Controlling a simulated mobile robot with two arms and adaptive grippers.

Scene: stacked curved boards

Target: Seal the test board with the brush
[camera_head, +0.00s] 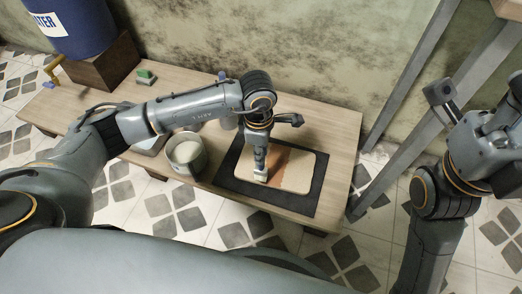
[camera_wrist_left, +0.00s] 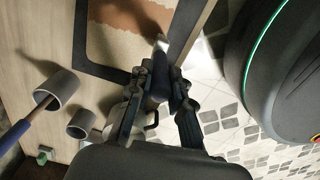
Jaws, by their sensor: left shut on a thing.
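The test board (camera_head: 298,172) is a tan rounded panel lying on a black mat (camera_head: 232,178) on the wooden table. It has a reddish-brown patch and paler areas; part of it shows in the left wrist view (camera_wrist_left: 110,45). My left gripper (camera_head: 259,150) is shut on the brush (camera_head: 260,178), which points down with its pale bristles at the near part of the board. In the left wrist view the brush (camera_wrist_left: 163,46) sticks out between the fingers. I cannot tell whether the bristles touch the board. My right arm is at the right, away from the table; its fingers cannot be made out.
A grey cup (camera_head: 187,157) with pale contents stands left of the mat. A small green object (camera_head: 146,76) lies further left. A blue barrel (camera_head: 70,25) stands at the back left. Grey metal posts (camera_head: 405,85) rise right of the table.

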